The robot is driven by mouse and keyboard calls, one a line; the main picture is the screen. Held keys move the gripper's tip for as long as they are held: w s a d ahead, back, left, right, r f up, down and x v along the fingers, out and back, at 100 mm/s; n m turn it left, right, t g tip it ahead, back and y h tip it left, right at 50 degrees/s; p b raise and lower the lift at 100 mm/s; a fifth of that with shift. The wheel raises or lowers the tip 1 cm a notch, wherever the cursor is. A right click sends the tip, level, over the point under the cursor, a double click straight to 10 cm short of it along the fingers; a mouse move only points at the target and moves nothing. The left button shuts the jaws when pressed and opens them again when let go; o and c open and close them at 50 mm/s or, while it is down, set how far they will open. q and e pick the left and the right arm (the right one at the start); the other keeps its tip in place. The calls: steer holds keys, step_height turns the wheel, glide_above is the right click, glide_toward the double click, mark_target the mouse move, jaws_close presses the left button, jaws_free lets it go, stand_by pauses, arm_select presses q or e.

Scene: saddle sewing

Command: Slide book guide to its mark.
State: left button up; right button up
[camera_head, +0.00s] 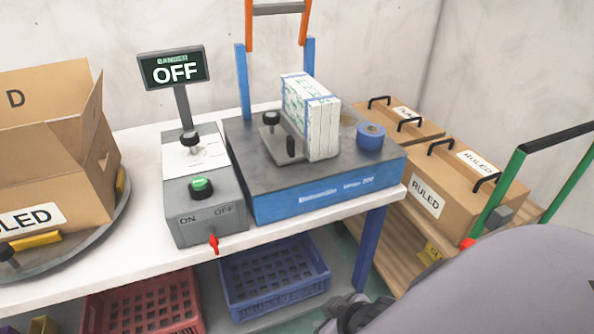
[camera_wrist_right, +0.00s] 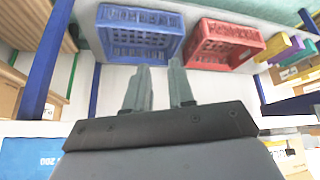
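The book guide (camera_head: 270,133) looks to be the grey metal piece with a black knob and a short black handle on the dark top of the blue machine (camera_head: 330,196). It stands at the left side of an upright white-and-green book stack (camera_head: 323,128); I cannot tell whether they touch. I cannot make out its mark. My right gripper (camera_head: 336,314) is low in front of the table, well away from the guide, and partly hidden by my arm. In the right wrist view my right gripper (camera_wrist_right: 159,68) is open with nothing between its fingers. My left gripper is not in view.
A control box (camera_head: 208,222) with a green button and an OFF display (camera_head: 173,68) stands left of the machine. Blue tape (camera_head: 370,136) lies right of the books. An open carton (camera_head: 75,180) is at left. Crates (camera_head: 275,290) sit below; RULED boxes (camera_head: 440,205) stand right.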

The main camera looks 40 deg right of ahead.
steer(key=w+d+r+m+t+h, duration=0.3)
steer(key=w+d+r+t+h, duration=0.15)
steer(key=w+d+r, duration=0.4)
steer(key=m+t, duration=0.1)
steer(key=t, duration=0.6)
glide_toward(292, 142)
steer(key=a+x, duration=0.1)
steer(key=x, duration=0.2)
steer(key=shift+d+x, duration=0.2)
steer(key=shift+x, duration=0.8)
steer(key=shift+d+x, duration=0.15)
steer(key=shift+x, duration=0.9)
steer(key=shift+d+x, duration=0.2)
steer(key=shift+x, duration=0.8)
steer(key=shift+s, duration=0.1)
jaws_close()
